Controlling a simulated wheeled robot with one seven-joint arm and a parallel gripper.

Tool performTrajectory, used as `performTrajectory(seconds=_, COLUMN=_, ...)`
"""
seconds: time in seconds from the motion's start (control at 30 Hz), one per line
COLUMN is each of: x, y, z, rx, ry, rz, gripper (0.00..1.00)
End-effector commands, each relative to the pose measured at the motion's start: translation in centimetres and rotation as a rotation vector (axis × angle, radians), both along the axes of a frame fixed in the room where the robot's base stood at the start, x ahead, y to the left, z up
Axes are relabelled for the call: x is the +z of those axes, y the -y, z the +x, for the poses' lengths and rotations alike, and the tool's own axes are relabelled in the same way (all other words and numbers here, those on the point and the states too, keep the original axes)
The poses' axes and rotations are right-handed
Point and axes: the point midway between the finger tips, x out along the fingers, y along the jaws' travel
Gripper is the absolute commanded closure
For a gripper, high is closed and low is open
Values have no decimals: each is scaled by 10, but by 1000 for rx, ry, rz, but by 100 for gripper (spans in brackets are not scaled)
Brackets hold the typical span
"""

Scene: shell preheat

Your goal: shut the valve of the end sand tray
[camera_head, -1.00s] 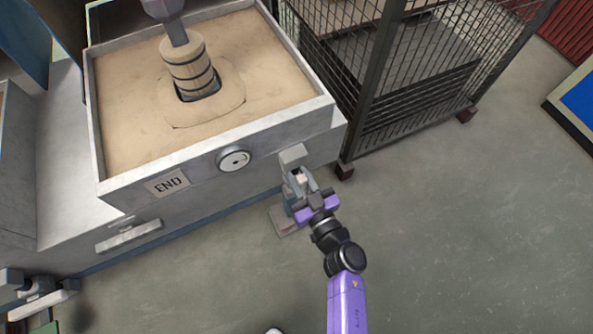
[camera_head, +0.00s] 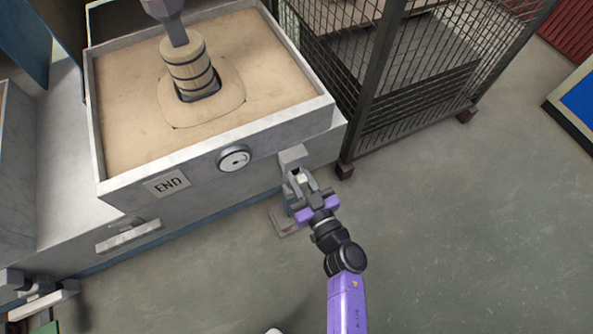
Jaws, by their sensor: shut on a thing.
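The end sand tray (camera_head: 215,150) is a grey metal box filled with tan sand, with an END plate (camera_head: 167,184) and a round dial gauge (camera_head: 234,159) on its front. The valve (camera_head: 292,155) is a grey fitting at the right end of the tray's front. My gripper (camera_head: 299,181) is at the valve, just below and in front of its grey block. Its jaws are shut on a small pale part there, which looks like the valve's handle. The fingers hide most of that part, so its angle is hard to tell.
A wooden banded cylinder (camera_head: 186,68) stands in the sand under a grey rod. A dark mesh cage (camera_head: 400,90) stands close to the tray's right. A grey foot or pedal (camera_head: 284,222) lies below the valve.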

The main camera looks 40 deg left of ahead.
Motion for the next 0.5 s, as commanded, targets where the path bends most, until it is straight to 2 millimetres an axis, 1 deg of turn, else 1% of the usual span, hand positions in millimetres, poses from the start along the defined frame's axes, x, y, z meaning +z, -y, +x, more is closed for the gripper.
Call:
performTrajectory(seconds=0.27, x=1, y=2, z=3, rx=-2, ry=-79, rz=29, gripper=100)
performTrajectory(seconds=0.5, x=2, y=6, z=11, rx=-3, ry=-244, rz=96, gripper=100)
